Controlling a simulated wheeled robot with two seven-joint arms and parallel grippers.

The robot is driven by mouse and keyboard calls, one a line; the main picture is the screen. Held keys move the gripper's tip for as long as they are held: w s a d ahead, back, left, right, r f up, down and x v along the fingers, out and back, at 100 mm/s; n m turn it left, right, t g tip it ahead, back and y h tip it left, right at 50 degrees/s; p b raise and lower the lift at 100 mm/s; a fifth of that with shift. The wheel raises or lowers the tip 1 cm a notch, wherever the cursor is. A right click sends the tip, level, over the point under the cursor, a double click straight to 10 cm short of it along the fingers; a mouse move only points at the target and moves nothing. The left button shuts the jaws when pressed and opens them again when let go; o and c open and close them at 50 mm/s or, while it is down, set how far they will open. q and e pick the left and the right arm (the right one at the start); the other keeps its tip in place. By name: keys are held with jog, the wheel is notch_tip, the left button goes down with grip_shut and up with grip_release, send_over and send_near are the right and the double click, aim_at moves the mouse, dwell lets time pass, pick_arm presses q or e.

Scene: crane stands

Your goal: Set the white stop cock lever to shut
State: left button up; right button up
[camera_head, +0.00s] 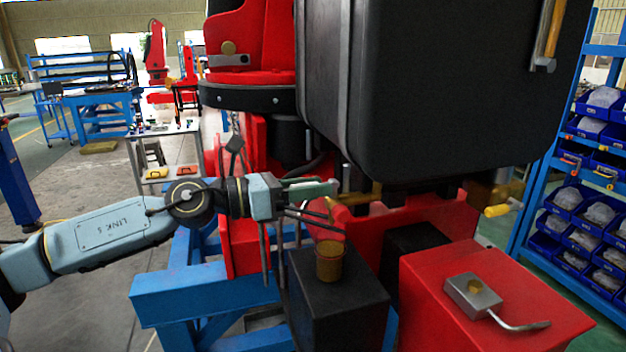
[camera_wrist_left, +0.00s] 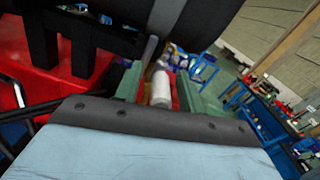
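My left gripper (camera_head: 330,190) reaches in from the left to the front of the red machine, below the large black tank. In the left wrist view its two green fingers (camera_wrist_left: 158,88) stand apart. A white cylindrical piece (camera_wrist_left: 161,90), which looks like the white stop cock lever, shows in the gap between them. Some background shows beside it, so the fingers do not look closed on it. I cannot tell how deep it sits between them. In the head view I cannot make out the white lever near the fingers. My right gripper is in neither view.
The black tank (camera_head: 440,90) hangs close above the gripper. A black box with a brass cap (camera_head: 330,262) stands below it. A grey metal valve with a bent handle (camera_head: 473,296) lies on a red box. A yellow handle (camera_head: 497,210) sticks out at right. Blue shelves (camera_head: 545,190) stand beyond.

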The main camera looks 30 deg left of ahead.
pick_arm(q)
jog(key=shift+w+d, duration=0.2)
jog(key=shift+d, duration=0.05)
jog(key=shift+c, duration=0.3)
grip_shut()
